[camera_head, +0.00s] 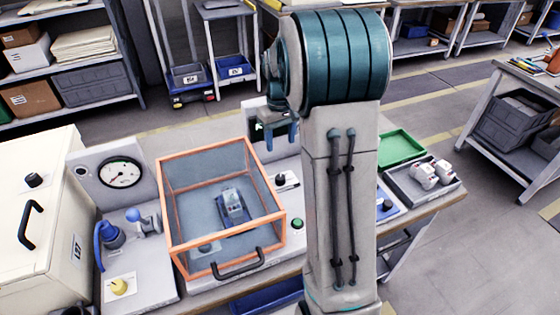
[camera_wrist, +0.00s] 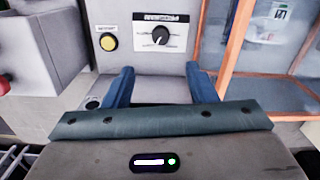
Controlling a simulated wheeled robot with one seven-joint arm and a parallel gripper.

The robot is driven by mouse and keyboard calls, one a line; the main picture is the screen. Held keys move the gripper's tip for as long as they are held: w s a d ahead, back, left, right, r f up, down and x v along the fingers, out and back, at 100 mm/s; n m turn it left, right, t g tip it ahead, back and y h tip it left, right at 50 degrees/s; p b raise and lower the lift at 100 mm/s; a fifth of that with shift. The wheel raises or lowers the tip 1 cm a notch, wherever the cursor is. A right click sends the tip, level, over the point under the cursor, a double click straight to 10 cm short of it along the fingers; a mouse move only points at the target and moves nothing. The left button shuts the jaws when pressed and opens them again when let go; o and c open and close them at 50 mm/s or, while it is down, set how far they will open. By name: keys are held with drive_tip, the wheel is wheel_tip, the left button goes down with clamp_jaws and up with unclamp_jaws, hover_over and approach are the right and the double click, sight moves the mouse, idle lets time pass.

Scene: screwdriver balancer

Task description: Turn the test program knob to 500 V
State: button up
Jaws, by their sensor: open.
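In the wrist view a black round knob (camera_wrist: 160,36) sits on a white label plate with a dark heading strip. A small pale mark shows on the knob, but the scale around it is too small to read. My gripper (camera_wrist: 160,69) is open, its two blue fingers apart, with nothing between them. The knob lies beyond the fingertips, roughly centred between them in the picture. In the head view my gripper (camera_head: 281,138) hangs behind the orange-framed box, in front of a grey panel. I cannot tell there which knob is the one in the wrist view.
A yellow button (camera_wrist: 108,42) sits left of the knob. The clear orange-framed box (camera_head: 228,262) stands on the bench with a blue device (camera_head: 232,205) inside. A gauge (camera_head: 120,173) is on the left. A green tray (camera_head: 401,147) and grey tray (camera_head: 420,199) lie right of my arm.

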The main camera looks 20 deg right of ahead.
sight(280, 177)
wheel_tip(280, 177, down, 14)
drive_tip(key=n+p, duration=0.3)
drive_tip(key=shift+s+r+n+y, duration=0.1)
drive_tip(key=shift+s+n+y, duration=0.05)
drive_tip(key=shift+n+y, duration=0.2)
drive_tip(key=shift+c, duration=0.3)
drive_tip(key=c, duration=0.9)
drive_tip(key=shift+a, duration=0.25)
drive_tip(key=shift+d, duration=0.15)
